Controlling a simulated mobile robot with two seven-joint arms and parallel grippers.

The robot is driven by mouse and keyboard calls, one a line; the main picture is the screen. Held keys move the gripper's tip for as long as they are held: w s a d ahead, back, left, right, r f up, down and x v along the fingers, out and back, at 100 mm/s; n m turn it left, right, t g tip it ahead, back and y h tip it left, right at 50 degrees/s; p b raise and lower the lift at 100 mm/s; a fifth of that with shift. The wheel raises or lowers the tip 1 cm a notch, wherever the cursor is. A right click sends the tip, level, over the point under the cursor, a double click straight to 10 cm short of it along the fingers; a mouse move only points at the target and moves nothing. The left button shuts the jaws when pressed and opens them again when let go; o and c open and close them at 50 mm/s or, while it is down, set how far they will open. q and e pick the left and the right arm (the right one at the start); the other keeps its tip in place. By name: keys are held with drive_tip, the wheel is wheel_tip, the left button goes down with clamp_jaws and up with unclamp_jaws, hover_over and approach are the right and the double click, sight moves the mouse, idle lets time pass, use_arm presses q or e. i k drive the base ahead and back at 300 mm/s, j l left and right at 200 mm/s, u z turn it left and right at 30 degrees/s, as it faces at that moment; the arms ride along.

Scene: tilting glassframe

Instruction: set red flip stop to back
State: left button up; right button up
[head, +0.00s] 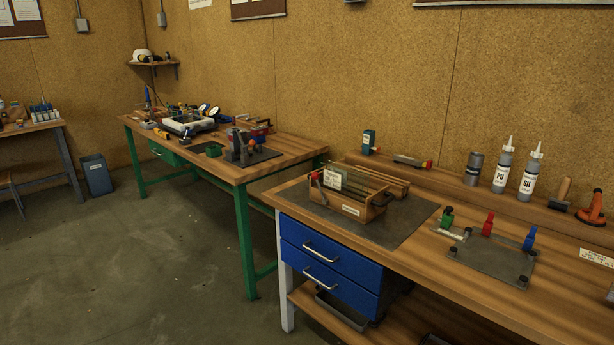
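The red flip stop (487,224) stands at the back edge of a grey metal plate (490,262) on the near workbench at right. A green flip stop (447,217) is to its left and a blue flip stop (529,238) to its right. All three look upright, but the exact pose of the red one is too small to tell. Neither of my grippers is in view.
A wooden crate (347,207) with glass panes stands on a dark mat (405,218) left of the plate. Behind, a ledge holds a can (473,169), two sealant bottles (502,167), a roller (564,190) and an orange suction tool (592,208). Open floor lies left.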

sight(487, 228)
drive_tip(key=z, duration=1.25)
drive_tip(key=i+l+u, duration=0.1)
drive_tip(key=i, duration=0.35)
